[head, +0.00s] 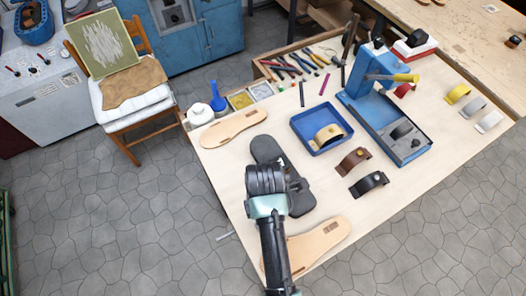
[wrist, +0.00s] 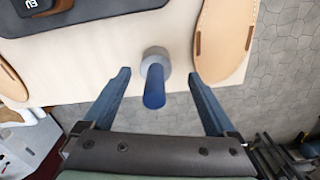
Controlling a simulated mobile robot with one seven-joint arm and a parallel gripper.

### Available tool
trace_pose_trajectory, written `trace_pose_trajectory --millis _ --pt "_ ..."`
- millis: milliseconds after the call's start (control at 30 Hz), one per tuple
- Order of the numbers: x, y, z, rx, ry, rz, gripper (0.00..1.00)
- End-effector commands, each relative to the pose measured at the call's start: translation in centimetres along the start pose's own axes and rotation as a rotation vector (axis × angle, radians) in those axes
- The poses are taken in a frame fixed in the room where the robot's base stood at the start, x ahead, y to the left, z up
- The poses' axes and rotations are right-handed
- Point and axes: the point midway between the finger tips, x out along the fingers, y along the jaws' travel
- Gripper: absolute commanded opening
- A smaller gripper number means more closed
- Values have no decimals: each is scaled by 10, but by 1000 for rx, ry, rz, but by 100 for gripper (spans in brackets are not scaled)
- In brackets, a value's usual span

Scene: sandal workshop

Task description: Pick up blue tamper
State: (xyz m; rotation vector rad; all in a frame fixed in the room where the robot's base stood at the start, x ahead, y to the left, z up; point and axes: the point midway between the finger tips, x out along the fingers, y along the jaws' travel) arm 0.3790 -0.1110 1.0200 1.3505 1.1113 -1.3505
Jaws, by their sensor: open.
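The blue tamper (wrist: 154,86) has a blue rod handle and a pale grey round head. In the wrist view it stands on the table near its edge, between my two fingers as seen from above. My gripper (wrist: 158,73) is open, with a gap on each side of the tamper and no visible contact. How far the fingertips are above the table is hard to tell. In the head view my gripper (head: 266,180) is over the table's left side; its fingers are hidden, and I cannot make out the tamper there, apparently behind my arm.
Tan soles (head: 233,128) (head: 318,243) and black soles (head: 292,190) lie around my gripper on the wooden table (head: 222,165). A blue tray (head: 306,130), straps and a blue press (head: 368,75) stand to the right. A blue bottle-like thing (head: 217,99) stands at the back left.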

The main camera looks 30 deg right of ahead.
Motion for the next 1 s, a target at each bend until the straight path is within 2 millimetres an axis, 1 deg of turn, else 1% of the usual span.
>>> trace_pose_trajectory --millis 300,433,633,667,800,967,1000 --pt "37 4 -2 0 1 -3 92" --pt "43 4 -2 0 0 -1 92" --pt "44 4 -2 0 0 0 92" --pt "44 4 -2 0 0 0 88" --pt "44 4 -2 0 0 0 63" --pt "43 4 -2 0 0 0 34" --pt "43 4 -2 0 0 0 27"
